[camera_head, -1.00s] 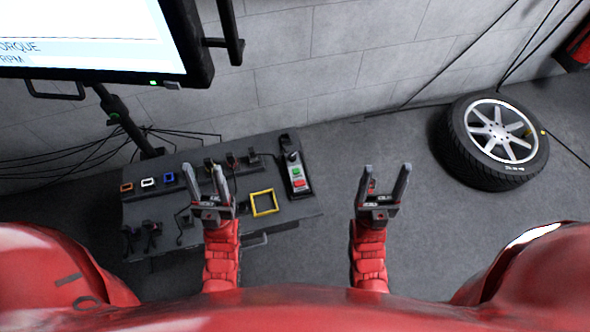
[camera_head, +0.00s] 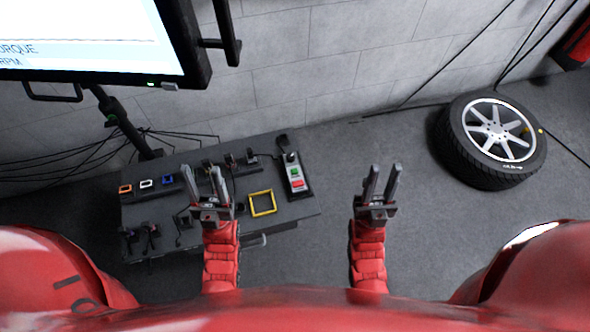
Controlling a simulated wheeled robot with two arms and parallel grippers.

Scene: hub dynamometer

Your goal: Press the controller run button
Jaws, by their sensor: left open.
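Which one is the run button cannot be read. My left gripper (camera_head: 218,180) is open and empty over the table, left of the controller and apart from it. My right gripper (camera_head: 381,182) is over the floor, right of the table and of the controller. Its two fingers stand apart with nothing between them.
The table (camera_head: 190,248) also bears a yellow square frame (camera_head: 262,203) between my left gripper and the controller, and small orange, white and blue framed parts (camera_head: 147,184). A monitor (camera_head: 95,40) hangs upper left. A wheel (camera_head: 492,140) lies on the floor at right.

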